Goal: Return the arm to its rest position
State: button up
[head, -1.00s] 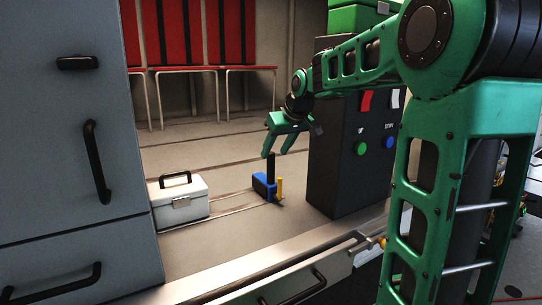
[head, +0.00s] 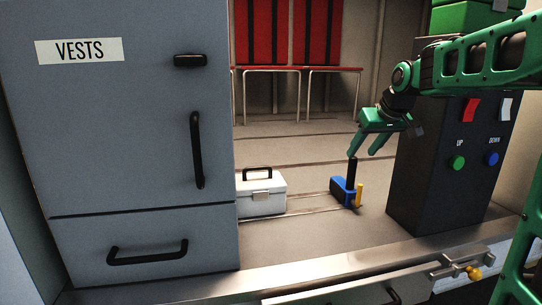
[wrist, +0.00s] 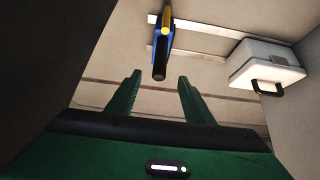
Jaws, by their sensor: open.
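My green arm reaches in from the right in the head view. My gripper (head: 366,152) hangs over the floor, pointing down, with its two fingers apart and nothing between them. In the wrist view the fingers of my gripper (wrist: 158,92) are also spread and empty. A blue tool with a black upright handle and a yellow part (head: 345,190) stands on the floor just below the fingertips. It also shows ahead of the fingers in the wrist view (wrist: 160,50), and it looks apart from them.
A grey cabinet (head: 130,130) marked VESTS fills the left. A white case (head: 262,195) sits beside it. A dark control box (head: 430,180) with UP and DOWN buttons stands close right of my gripper. Red seats (head: 316,35) line the back. A metal ledge (head: 340,268) runs in front.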

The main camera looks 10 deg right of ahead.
jog(key=s+f+m+g, duration=0.2)
jog(key=s+f, duration=0.4)
jog(key=s, duration=0.6)
jog(key=s+a+f+m+g, duration=0.1)
jog(key=s+f+m+g, duration=0.1)
jog(key=s+f, duration=0.5)
jog(key=s+a+f+m+g, duration=0.1)
jog(key=s+f, duration=0.5)
jog(key=s, duration=1.3)
jog(key=shift+f+m+g, duration=0.15)
jog(key=shift+m+g, duration=0.55)
jog(key=shift+g, duration=0.4)
jog(key=shift+a, duration=0.1)
jog(key=shift+w+f, duration=0.25)
jog(key=shift+w, duration=0.4)
